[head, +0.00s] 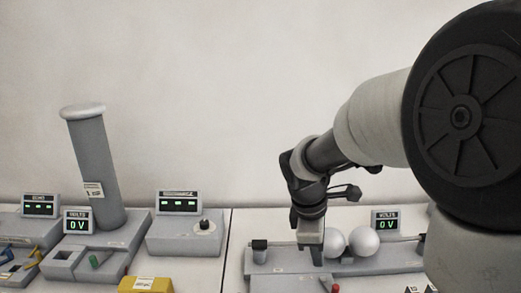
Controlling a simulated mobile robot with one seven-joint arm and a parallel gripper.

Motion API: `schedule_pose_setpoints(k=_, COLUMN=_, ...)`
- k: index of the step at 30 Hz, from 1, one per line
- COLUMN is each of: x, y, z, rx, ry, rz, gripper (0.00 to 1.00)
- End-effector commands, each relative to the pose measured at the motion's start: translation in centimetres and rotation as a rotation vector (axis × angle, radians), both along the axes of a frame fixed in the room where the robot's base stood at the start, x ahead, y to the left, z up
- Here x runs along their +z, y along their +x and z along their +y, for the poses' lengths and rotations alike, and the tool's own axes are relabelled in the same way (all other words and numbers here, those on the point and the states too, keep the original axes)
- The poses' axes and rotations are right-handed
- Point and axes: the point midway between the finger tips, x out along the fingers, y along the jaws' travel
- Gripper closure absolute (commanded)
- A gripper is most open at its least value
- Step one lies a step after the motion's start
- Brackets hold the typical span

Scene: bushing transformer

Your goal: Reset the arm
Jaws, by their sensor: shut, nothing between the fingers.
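My arm reaches in from the right of the head view and bends down at the wrist. My gripper (317,262) points down, shut and empty, above or just in front of the grey base of the right-hand apparatus (385,266). Two white spheres (349,243) sit close to its right in the picture. I cannot tell whether the fingertips touch the base.
A tall grey cylinder (95,170) stands at the left on a grey base. Small displays stand around it; one reads 0 V (77,222). Another 0 V display (386,220) is at right. A yellow block (146,285) lies in front. The wall above is clear.

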Motion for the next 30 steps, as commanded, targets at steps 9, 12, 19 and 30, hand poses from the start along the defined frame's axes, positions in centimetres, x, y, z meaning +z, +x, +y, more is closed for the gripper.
schedule_pose_setpoints(k=9, x=8.9, y=-10.6, z=-0.7, rx=-0.751, ry=0.283, rz=-0.344, gripper=1.0)
schedule_pose_setpoints(k=12, x=9.9, y=-13.3, z=-0.4, rx=-0.941, ry=0.396, rz=-0.406, gripper=1.0)
schedule_pose_setpoints(k=19, x=10.4, y=-16.3, z=0.1, rx=-1.176, ry=0.557, rz=-0.459, gripper=1.0)
schedule_pose_setpoints(k=30, x=10.4, y=-16.5, z=0.2, rx=-1.195, ry=0.57, rz=-0.462, gripper=1.0)
